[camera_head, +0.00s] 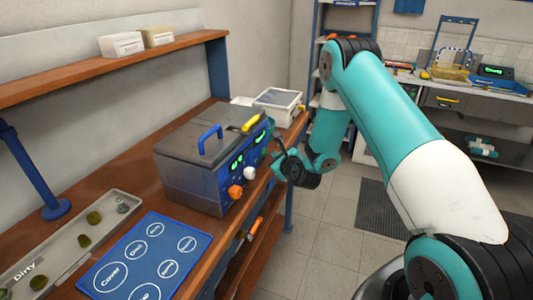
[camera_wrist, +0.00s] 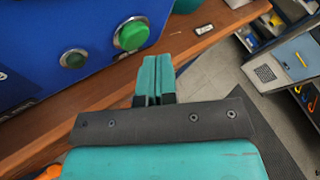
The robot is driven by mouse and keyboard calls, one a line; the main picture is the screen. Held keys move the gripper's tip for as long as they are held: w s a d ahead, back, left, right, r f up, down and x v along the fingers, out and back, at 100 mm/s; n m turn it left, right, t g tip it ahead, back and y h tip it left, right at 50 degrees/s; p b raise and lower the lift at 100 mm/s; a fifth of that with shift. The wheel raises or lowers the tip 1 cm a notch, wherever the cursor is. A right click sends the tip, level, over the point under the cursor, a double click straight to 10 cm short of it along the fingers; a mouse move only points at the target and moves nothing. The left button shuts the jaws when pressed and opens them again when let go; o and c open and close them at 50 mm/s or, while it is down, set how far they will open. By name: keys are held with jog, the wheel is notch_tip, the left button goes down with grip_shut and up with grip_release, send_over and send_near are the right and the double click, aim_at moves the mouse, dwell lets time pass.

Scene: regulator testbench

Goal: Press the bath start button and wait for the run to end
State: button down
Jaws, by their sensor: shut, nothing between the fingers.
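The bath (camera_head: 185,180) is a grey metal box on the wooden bench, with a closed lid and a blue handle on top. Its blue front panel has lit green displays, an orange knob (camera_head: 235,191) and a white knob (camera_head: 250,173). In the wrist view, a large bright green button (camera_wrist: 131,35) sits on the blue panel, with a smaller dark green round part (camera_wrist: 74,59) to its left. My gripper (camera_wrist: 157,66) is shut and empty, its teal fingertips below and right of the green button in the picture. Contact is not visible. In the head view my gripper (camera_head: 277,150) is beside the panel's far end.
A blue mat with labelled circles (camera_head: 190,228) and a "Dirty" tray (camera_head: 22,238) holding several small parts lie on the near bench. A white-rimmed container (camera_head: 279,98) stands beyond the bath. A shelf (camera_head: 110,68) runs above. The floor right of the bench is open.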

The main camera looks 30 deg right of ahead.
jog(key=shift+w+a+r+p, duration=0.15)
jog(key=shift+w+a+p, duration=0.1)
jog(key=shift+p, duration=0.55)
jog(key=shift+w+a+p, duration=0.35)
jog(key=shift+w+p, duration=0.05)
jog(key=shift+p, duration=0.55)
dwell(1.0)
jog(key=shift+s+d+b, duration=0.55)
jog(key=shift+s+b, duration=0.15)
jog(key=shift+b, duration=0.4)
